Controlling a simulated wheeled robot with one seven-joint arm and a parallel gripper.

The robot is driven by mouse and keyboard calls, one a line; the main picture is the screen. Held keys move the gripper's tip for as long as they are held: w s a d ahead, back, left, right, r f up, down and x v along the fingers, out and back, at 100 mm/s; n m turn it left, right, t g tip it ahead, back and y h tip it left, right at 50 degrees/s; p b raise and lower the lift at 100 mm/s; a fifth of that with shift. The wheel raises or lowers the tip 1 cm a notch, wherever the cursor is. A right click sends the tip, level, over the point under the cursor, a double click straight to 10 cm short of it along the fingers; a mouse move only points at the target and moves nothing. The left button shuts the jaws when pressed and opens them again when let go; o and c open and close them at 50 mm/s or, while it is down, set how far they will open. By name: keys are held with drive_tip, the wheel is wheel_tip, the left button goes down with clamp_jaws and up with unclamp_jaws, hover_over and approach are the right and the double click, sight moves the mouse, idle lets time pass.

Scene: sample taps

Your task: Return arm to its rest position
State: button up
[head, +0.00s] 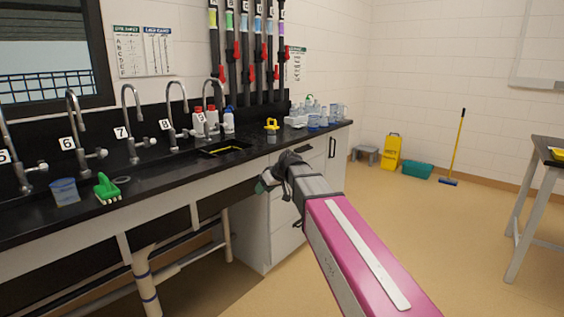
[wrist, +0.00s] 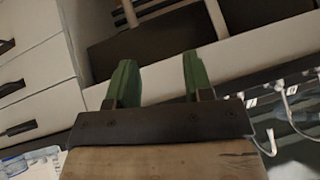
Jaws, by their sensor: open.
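My arm, pink and grey, reaches from the bottom right of the head view toward the counter front. My gripper (head: 268,184) is at its end, in front of the white cabinet, near the counter's front edge. In the wrist view my gripper (wrist: 155,78) shows two green fingers standing apart, with nothing between them. Whether the gripper touches the cabinet or counter cannot be told.
White drawers (wrist: 30,75) are close in the wrist view.

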drive_tip(key=s+d+f+m+g+h, duration=0.1)
drive_tip(key=s+d+f+m+h, duration=0.2)
drive_tip(key=s+d+f, duration=0.7)
drive_tip(key=s+d+f+m+g+h, duration=0.2)
drive_tip(key=s+d+f+m+h, duration=0.2)
drive_tip(key=s+d+f, duration=0.7)
drive_tip(key=d+f+m, duration=0.2)
drive_tip(key=d+f, duration=0.2)
drive_tip(key=d, duration=0.1)
drive_tip(key=shift+f+g, duration=0.3)
drive_tip(key=shift+f, duration=0.1)
drive_tip(key=shift+w, duration=0.1)
